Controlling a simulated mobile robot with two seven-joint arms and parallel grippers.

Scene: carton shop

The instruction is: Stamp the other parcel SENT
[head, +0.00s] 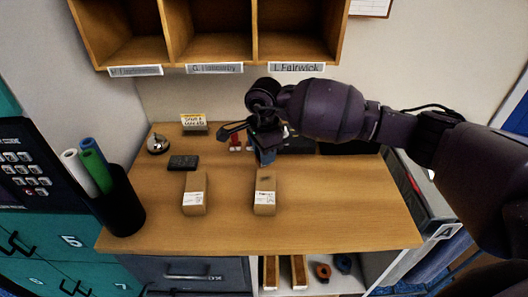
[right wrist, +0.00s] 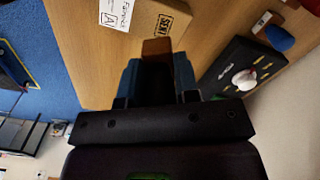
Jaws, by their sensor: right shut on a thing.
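Two brown parcels stand on the wooden table in the head view. The left parcel (head: 194,193) shows a white label and no clear mark on top. The right parcel (head: 265,194) has a dark mark on top; in the right wrist view a parcel (right wrist: 150,28) bears a SENT print beside its label. My right gripper (head: 266,157) is over the table just behind the right parcel. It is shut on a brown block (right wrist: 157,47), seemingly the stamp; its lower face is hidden. A flat black pad (head: 183,162) lies behind the left parcel. My left gripper is not in view.
A bell (head: 157,145) and a small sign (head: 194,124) stand at the back left. A black tray (right wrist: 243,72) with a white knob lies near the gripper, small red items (head: 236,143) beside it. A pen cup (head: 119,207) stands at left. The table front is clear.

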